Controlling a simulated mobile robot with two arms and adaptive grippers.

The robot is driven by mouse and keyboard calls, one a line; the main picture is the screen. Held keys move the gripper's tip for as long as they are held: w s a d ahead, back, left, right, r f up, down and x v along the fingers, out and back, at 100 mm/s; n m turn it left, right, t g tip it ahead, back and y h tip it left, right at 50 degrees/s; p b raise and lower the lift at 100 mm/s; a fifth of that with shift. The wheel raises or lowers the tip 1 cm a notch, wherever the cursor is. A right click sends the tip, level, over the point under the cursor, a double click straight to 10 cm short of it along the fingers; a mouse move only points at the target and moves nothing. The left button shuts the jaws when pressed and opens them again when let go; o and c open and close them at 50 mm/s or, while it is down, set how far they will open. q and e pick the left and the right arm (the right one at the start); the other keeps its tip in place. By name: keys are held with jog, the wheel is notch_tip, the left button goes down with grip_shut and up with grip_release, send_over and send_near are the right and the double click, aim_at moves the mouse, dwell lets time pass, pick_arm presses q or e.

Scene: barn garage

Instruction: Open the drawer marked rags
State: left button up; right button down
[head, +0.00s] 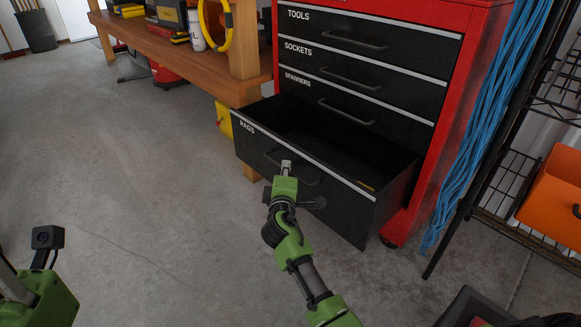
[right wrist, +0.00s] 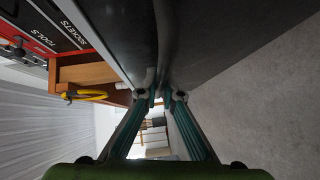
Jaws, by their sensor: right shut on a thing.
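The drawer marked RAGS (head: 345,213) is the lowest black drawer of the red tool cabinet (head: 465,95). It stands pulled well out, and its dark inside shows in the head view. My right gripper (head: 286,166) is at the drawer's front, shut on its bar handle (head: 309,181). In the right wrist view the fingertips of my right gripper (right wrist: 160,97) close around the dark handle (right wrist: 165,50), beside the drawer front. Part of my left arm shows at the lower left of the head view, but its fingers are out of sight.
The TOOLS (head: 410,45), SOCKETS and SPANNERS drawers above are shut. A wooden bench (head: 175,52) stands left of the cabinet. Blue cords (head: 490,120) and a black rack with an orange bin (head: 555,195) are at the right. The concrete floor at left is clear.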

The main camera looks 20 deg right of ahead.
jog(key=shift+a, duration=0.1)
jog(key=c, duration=2.5)
grip_release()
jog(key=shift+s+a, duration=0.1)
jog(key=shift+s, duration=0.2)
jog(key=v, duration=1.1)
jog(key=shift+s, duration=0.25)
jog(key=shift+a, duration=0.15)
